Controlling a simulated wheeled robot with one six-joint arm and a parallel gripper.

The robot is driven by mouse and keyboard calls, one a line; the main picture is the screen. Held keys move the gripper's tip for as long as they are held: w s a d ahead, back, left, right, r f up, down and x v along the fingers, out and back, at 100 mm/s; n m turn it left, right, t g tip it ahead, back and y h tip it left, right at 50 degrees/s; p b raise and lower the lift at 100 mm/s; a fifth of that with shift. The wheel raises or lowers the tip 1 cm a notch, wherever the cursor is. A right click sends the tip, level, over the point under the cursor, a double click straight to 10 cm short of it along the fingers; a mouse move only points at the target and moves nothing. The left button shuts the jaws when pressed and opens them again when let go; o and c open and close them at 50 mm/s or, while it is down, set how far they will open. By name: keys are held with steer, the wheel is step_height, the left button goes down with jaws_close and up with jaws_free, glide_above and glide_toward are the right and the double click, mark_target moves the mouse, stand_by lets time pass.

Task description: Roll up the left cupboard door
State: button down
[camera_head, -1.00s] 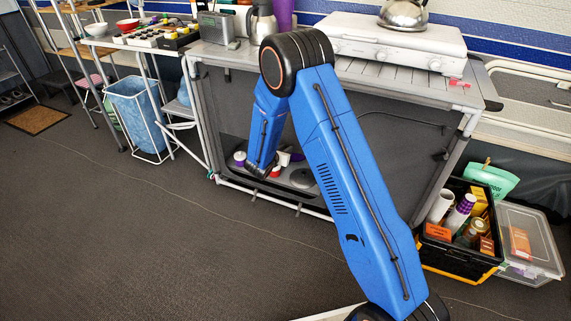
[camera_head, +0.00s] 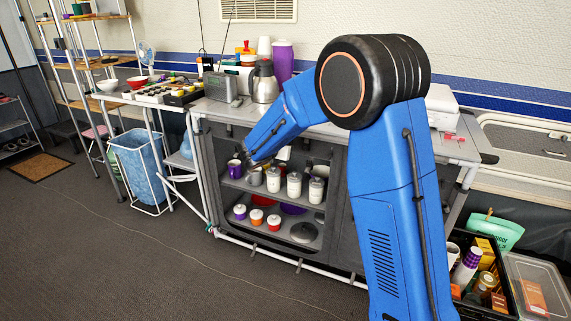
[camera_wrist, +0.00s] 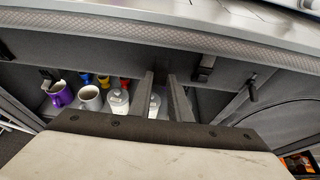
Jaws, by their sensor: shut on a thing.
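The left cupboard door (camera_wrist: 115,52) is raised to a dark band under the countertop edge in the wrist view. Below it the left opening stands uncovered, with two shelves in the head view. My gripper (camera_wrist: 162,76) is at this band in the wrist view, near the middle of the opening. Its two fingers are shut on the door's lower edge or a tab there; the exact grip is hard to see. In the head view my arm hides part of the upper opening and the band.
The right cupboard door (camera_head: 346,225) is down. A purple mug (camera_head: 235,168) and several white canisters (camera_head: 294,184) stand on the upper shelf, close below my gripper. A steel jug (camera_head: 264,82) stands on the counter. A black crate (camera_head: 489,291) sits at right; the floor in front is clear.

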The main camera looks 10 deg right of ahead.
steer(key=shift+r, duration=1.15)
steer(key=c, duration=1.6)
jaws_free()
steer(key=shift+r, duration=0.15)
steer(key=shift+c, duration=0.2)
steer(key=v, duration=1.7)
steer(key=shift+s+a, duration=0.2)
steer(key=shift+s, duration=0.05)
steer(key=shift+d, duration=0.1)
